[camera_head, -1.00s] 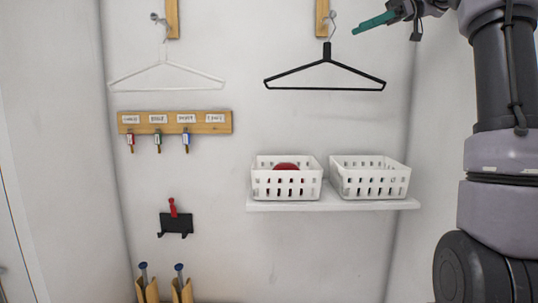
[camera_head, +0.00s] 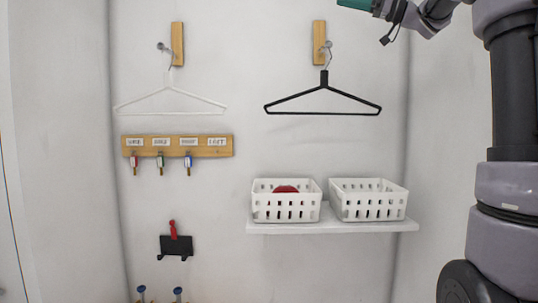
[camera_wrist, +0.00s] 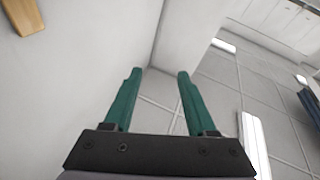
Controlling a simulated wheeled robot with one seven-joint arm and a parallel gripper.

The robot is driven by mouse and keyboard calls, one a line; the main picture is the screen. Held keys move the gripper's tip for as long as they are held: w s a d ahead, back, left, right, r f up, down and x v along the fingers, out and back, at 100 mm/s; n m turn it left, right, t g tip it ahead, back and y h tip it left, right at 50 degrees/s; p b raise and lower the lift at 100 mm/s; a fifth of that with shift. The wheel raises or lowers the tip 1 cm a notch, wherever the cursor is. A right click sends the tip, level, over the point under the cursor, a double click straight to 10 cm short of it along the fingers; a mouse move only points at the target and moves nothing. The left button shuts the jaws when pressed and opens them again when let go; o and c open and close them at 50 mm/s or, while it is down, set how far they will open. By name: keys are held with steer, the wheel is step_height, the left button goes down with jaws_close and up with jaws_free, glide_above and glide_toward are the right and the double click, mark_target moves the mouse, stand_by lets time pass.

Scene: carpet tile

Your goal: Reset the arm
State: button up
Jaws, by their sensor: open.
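My gripper (camera_wrist: 156,78) shows in the wrist view with its two green fingers spread apart and nothing between them. Behind the fingers are a white wall corner and a tiled ceiling. In the head view only a green part of my gripper (camera_head: 355,4) shows at the top edge, and its fingertips are cut off. My arm stands along the right side of that view, apart from the wall and its fittings.
A black hanger (camera_head: 322,95) and a white hanger (camera_head: 170,101) hang on wall hooks. A key rack (camera_head: 222,152) holds several keys. Two white baskets (camera_head: 290,215) (camera_head: 368,207) stand on a shelf (camera_head: 330,227); the left holds a red thing (camera_head: 285,189). A black clip holder (camera_head: 176,246) hangs low.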

steer(key=d+r+m+t+h, duration=0.4)
steer(key=d+m+t+h, duration=0.35)
steer(key=m+t, duration=0.8)
steer(key=s+d+f+m+g+h, duration=0.1)
steer(key=d+f+m+h, duration=0.1)
steer(key=f+m+h, duration=0.4)
steer(key=s+d+f+m+g+h, duration=0.1)
steer(key=d+f+m+h, duration=0.15)
steer(key=f+h, duration=0.65)
steer(key=s+a+f+n+g+y, duration=0.1)
steer(key=s+a+f+g, duration=0.2)
steer(key=s+f, duration=0.4)
steer(key=s+a+f+n+g+y, duration=0.1)
steer(key=s+a+f+g, duration=0.2)
steer(key=f, duration=1.1)
steer(key=s+a+f+n+g+y, duration=0.1)
steer(key=s+a+f+g+y, duration=0.1)
steer(key=s+f+g, duration=0.4)
steer(key=s+a+f, duration=0.1)
steer(key=s+f, duration=0.3)
steer(key=shift+s+f, duration=0.4)
